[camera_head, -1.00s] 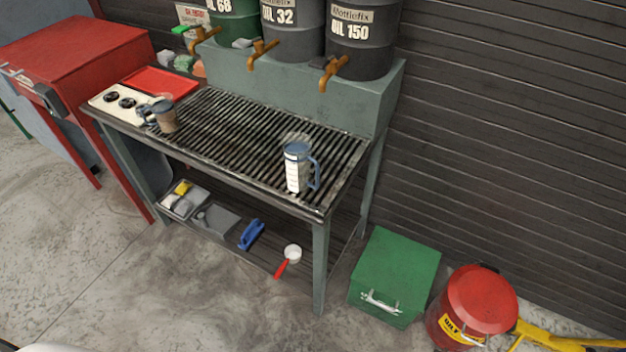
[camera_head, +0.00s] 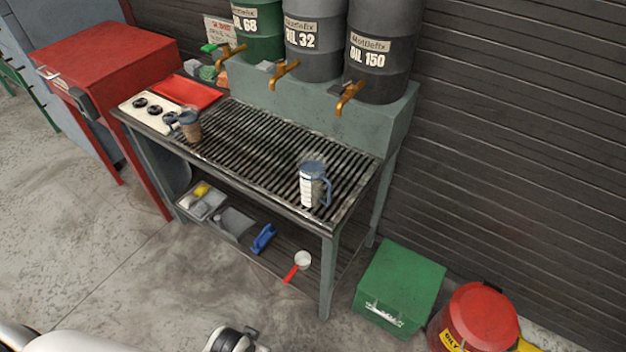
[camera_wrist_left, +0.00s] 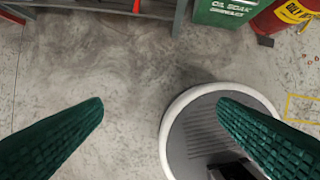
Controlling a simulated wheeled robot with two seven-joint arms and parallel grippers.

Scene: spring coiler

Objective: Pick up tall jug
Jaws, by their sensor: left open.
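The tall jug (camera_head: 313,186) has a clear body with white markings, a blue rim and a blue handle on its right side. It stands upright on the slatted bench top (camera_head: 255,150), near the front right corner. A shorter blue-handled jug (camera_head: 190,127) with brown contents stands at the bench's left end. In the left wrist view my left gripper (camera_wrist_left: 160,108) is open, with two green ribbed fingers wide apart and only floor and part of my base between them. The jug does not show in that view. My right gripper is not seen.
Three oil drums with orange taps (camera_head: 285,70) stand behind the bench. A red tray (camera_head: 187,92) lies at the bench's left. A lower shelf holds trays and a red-handled scoop (camera_head: 300,263). A green box (camera_head: 400,285) and a red can (camera_head: 475,318) stand on the floor at right.

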